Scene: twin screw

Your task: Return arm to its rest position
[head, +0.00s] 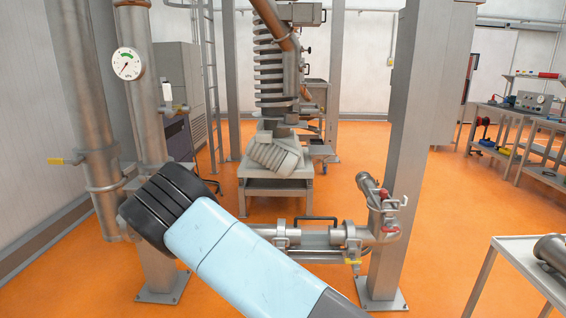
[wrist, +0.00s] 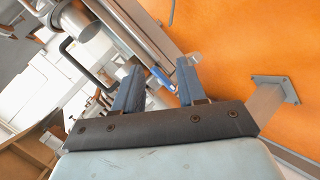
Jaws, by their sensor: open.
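My arm crosses the lower middle of the head view, with a light blue link (head: 235,250) and a black ribbed joint (head: 165,205) at its upper left end. My gripper (wrist: 160,75) shows in the wrist view, its two blue-grey fingers apart with a clear gap between them. A small blue lever (wrist: 161,77) shows in that gap, near a metal pipe; I cannot tell how far beyond the fingertips it is. I see no object held. I cannot make out the gripper fingers in the head view.
A horizontal pipe with clamps (head: 310,238) and red-handled valve (head: 388,200) runs right of my arm. A steel post (head: 405,150) and vertical pipes with a gauge (head: 127,63) flank it. A side table (head: 530,255) stands at right. Orange floor (head: 450,195) is free between.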

